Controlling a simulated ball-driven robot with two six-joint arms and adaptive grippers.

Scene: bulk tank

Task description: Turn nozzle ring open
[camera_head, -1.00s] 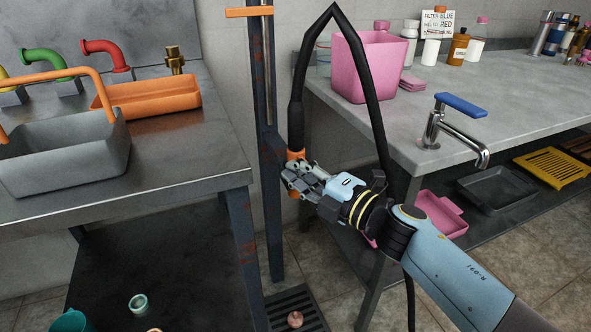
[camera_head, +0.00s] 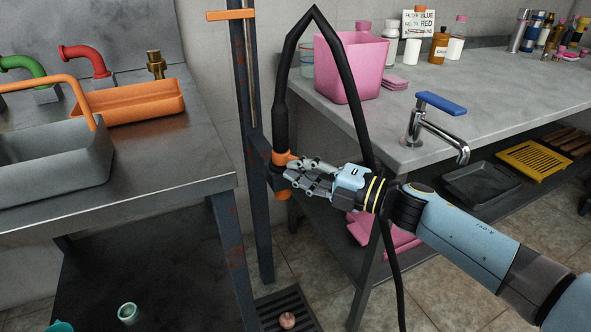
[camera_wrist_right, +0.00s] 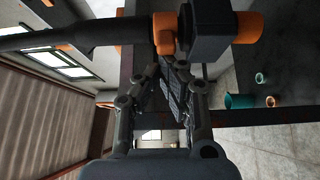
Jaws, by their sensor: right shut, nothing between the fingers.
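The orange nozzle ring (camera_head: 284,157) sits at the lower end of a black hose (camera_head: 281,118), beside a dark upright post. An orange tip (camera_head: 283,194) shows just below it. My right gripper (camera_head: 290,172) is shut and empty, with its fingertips right at the ring's side; I cannot tell whether they touch it. In the right wrist view the orange ring (camera_wrist_right: 164,34) and a dark block (camera_wrist_right: 208,32) lie just beyond the fingers (camera_wrist_right: 172,75). The fingers hide part of the nozzle in the head view. My left gripper is out of view.
A steel table with a grey basket (camera_head: 55,165) and an orange tray (camera_head: 130,103) stands left. The right bench holds a pink bin (camera_head: 350,70) and a blue-handled tap (camera_head: 437,120). The hose loops behind my right arm. A floor drain (camera_head: 283,308) lies below.

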